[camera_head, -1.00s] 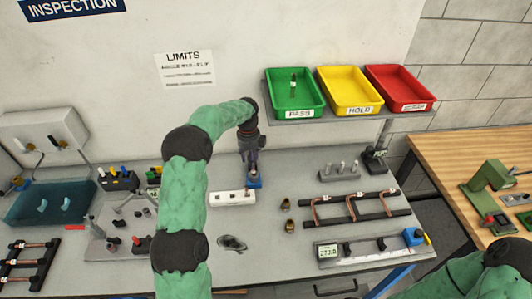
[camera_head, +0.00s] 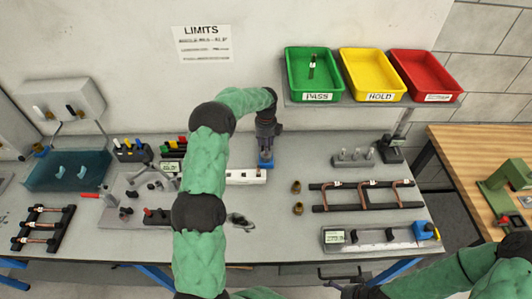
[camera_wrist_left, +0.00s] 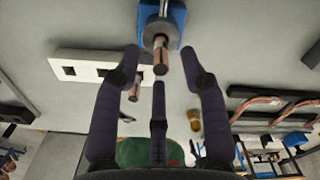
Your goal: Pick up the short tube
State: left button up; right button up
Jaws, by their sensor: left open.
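In the left wrist view, a short copper tube (camera_wrist_left: 161,58) with a dark band juts from a round grey holder on a blue base (camera_wrist_left: 147,14). My left gripper (camera_wrist_left: 163,72) is open, its dark fingers spread around and below the tube's end, with no clear contact. A second copper tube end (camera_wrist_left: 135,90) shows by the white block with square holes (camera_wrist_left: 88,66). In the head view, my left gripper (camera_head: 266,147) is above the blue base (camera_head: 266,164) and hides the tube there. My right gripper (camera_head: 345,288) is partly in view at the bottom edge; its jaws are unclear.
The white block (camera_head: 246,177) is beside the blue base. Two brass fittings (camera_head: 297,187) and a rack with bent copper tubes (camera_head: 365,205) lie to the right. The green PASS tray (camera_head: 314,85) holds a small tube; the yellow (camera_head: 372,85) and red (camera_head: 425,85) trays look empty.

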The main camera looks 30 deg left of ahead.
pick_arm(q)
notch_tip(320, 180, down, 3)
jog(key=shift+r, duration=0.1)
grip_shut()
jog(key=shift+r, duration=0.15)
